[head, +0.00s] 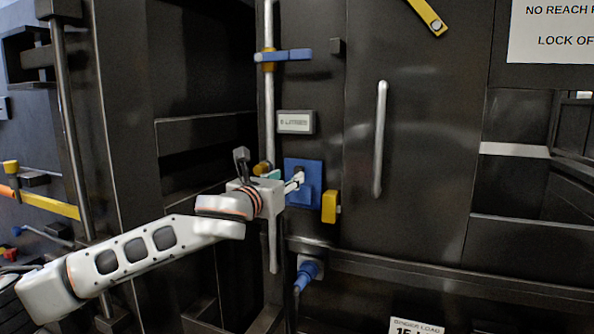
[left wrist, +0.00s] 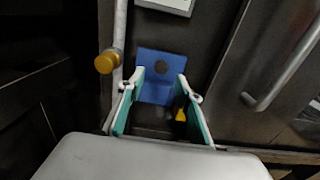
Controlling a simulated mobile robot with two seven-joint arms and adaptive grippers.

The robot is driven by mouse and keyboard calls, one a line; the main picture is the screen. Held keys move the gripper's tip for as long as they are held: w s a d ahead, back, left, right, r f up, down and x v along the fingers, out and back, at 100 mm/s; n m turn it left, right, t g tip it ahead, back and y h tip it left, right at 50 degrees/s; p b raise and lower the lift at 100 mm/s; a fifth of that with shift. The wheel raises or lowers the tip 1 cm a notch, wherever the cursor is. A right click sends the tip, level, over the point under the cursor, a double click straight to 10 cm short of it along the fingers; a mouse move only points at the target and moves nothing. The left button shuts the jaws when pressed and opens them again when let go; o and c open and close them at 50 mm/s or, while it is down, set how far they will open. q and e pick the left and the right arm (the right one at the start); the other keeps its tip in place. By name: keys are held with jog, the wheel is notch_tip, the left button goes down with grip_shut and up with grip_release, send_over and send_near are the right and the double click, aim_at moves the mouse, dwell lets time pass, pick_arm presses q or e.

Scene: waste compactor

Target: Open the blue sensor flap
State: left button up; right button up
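The blue sensor flap (head: 312,168) is a small blue plate on the dark machine wall, below a grey label box. In the left wrist view the flap (left wrist: 160,56) lies straight ahead, with a dark round spot on it. My left gripper (head: 287,181) is in front of the flap and partly covers it in the head view. In the left wrist view its two teal-lined fingers (left wrist: 161,82) are apart, one on each side of the flap, with nothing held between them. I cannot tell whether the fingertips touch it. My right gripper is not in view.
A yellow block (head: 329,206) sits just right of the flap. A vertical pipe with a blue handle (head: 285,55) runs at the left, with a yellow knob (left wrist: 104,62) beside it. A door handle (head: 380,140) is further right, and a blue valve (head: 306,274) is below.

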aim_at(297, 171)
pick_arm(q)
jog(key=shift+p+x, duration=0.6)
jog(key=shift+x, duration=2.65)
jog(key=shift+d, duration=0.1)
grip_shut()
